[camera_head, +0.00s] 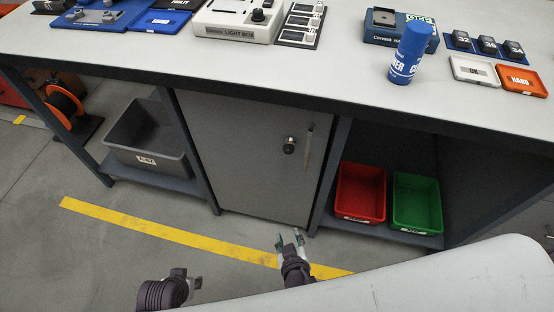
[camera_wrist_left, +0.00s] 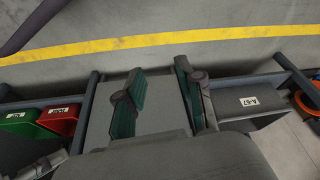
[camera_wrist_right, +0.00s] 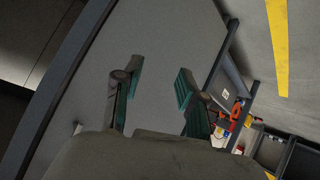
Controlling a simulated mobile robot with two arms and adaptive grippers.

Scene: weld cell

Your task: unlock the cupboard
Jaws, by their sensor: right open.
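The cupboard (camera_head: 245,165) has a closed grey door under the workbench in the head view. A round lock knob (camera_head: 289,145) sits on the upper right of the door, beside a vertical bar handle (camera_head: 308,147). My right gripper (camera_head: 290,239) is open and empty, low in front of the door and apart from the knob. In the right wrist view the grey door (camera_wrist_right: 165,45) fills the space beyond its fingers. My left gripper (camera_head: 188,280) is lower left in the head view; the left wrist view shows its fingers (camera_wrist_left: 160,95) apart and empty.
A grey bin (camera_head: 150,140) stands on the shelf left of the cupboard. A red bin (camera_head: 360,192) and a green bin (camera_head: 417,202) stand on the right shelf. The bench top (camera_head: 330,75) overhangs the door and holds a blue spray can (camera_head: 408,52). A yellow line (camera_head: 170,230) crosses the floor.

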